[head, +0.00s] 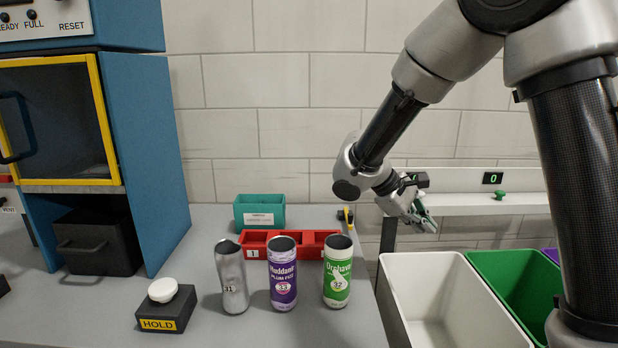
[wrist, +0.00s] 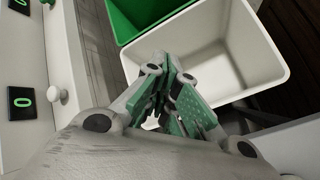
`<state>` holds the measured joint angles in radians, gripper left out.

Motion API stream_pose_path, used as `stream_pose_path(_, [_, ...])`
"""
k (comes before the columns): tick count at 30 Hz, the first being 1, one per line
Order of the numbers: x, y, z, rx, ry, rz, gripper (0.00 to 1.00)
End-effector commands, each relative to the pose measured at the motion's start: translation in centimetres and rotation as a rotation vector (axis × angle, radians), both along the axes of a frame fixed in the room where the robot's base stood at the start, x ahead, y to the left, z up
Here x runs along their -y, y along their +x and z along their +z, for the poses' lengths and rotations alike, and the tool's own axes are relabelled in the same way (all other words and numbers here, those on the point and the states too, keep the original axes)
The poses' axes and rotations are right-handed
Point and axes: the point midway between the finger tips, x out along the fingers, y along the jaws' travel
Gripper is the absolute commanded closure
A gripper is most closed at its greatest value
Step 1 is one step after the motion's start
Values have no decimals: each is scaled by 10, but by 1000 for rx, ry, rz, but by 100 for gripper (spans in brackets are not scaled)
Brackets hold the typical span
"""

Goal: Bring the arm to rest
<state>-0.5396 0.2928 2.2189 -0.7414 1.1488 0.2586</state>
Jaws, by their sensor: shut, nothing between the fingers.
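My gripper (head: 426,224) is at the right of the head view, above the back left of the white bin, with its green-padded fingers angled down. In the wrist view my gripper (wrist: 178,112) is shut with nothing between its fingers. The white bin (wrist: 262,50) lies beyond the fingers there. My arm comes down from the top right of the head view and bends toward the wall. The inside of the white bin is partly hidden by the fingers in the wrist view.
A plain silver can (head: 232,280), a purple can (head: 282,275) and a green can (head: 337,272) stand upright on the grey table (head: 215,325). Behind them are a red tray (head: 318,240) and a teal box (head: 259,211). A HOLD button (head: 165,305) and blue machine (head: 150,150) are left. A green bin (head: 515,285) is right.

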Motion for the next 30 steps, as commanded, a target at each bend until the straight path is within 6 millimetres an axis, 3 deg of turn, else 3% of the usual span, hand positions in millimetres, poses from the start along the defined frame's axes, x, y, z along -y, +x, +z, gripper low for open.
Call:
stream_pose_path(3, [29,-59,17,-6,221,-139,100])
stream_pose_path(6, [42,-104,28,29,403,-242,100])
stream_pose_path(12, [55,-173,51,203,710,-434,100])
stream_pose_path(15, [62,-198,64,317,812,-516,100])
stream_pose_path(18, [74,-214,78,422,858,-556,100])
stream_pose_path(23, [90,-225,99,549,882,-579,100])
stream_pose_path(30, [96,-228,102,575,878,-601,100])
